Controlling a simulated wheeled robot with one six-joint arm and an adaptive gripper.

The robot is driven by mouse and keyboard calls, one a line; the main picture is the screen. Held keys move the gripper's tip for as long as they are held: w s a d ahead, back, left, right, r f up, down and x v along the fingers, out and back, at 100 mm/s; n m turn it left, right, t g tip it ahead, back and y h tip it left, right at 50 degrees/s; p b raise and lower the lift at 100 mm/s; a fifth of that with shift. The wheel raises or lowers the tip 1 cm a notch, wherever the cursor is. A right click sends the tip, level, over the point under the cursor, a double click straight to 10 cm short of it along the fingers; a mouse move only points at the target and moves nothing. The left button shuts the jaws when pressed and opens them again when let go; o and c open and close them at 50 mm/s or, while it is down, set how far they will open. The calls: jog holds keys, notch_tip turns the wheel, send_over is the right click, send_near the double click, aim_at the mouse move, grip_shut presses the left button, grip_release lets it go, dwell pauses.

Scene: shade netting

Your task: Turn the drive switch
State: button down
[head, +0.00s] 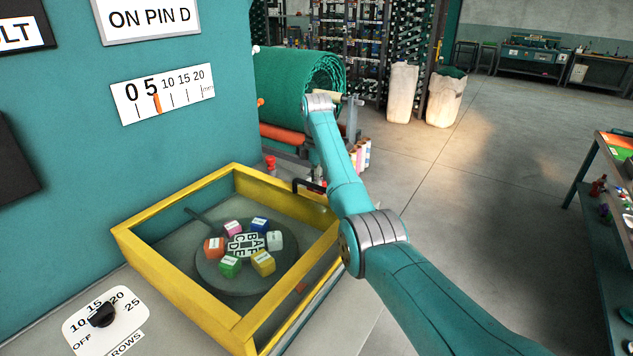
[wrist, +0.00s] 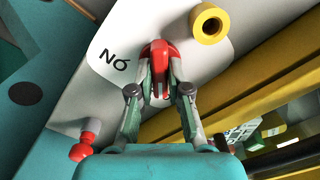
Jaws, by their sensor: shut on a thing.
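In the wrist view my gripper (wrist: 160,92) is shut on a red switch handle (wrist: 160,55), one finger on each side. The handle stands on a white plate with black letters that look like an upside-down "ON". Its lower part is hidden between the fingers. In the head view my arm (head: 345,180) reaches over to the far side of the yellow-framed box, and the gripper and held handle cannot be made out there.
A yellow ring (wrist: 209,23) and a red knob (wrist: 82,148) flank the handle. The yellow-framed box (head: 180,208) holds several coloured cubes on a round plate. A black dial knob (head: 102,314) and green netting roll (head: 290,85) are near.

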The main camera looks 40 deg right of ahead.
jog(key=c, duration=1.1)
grip_release()
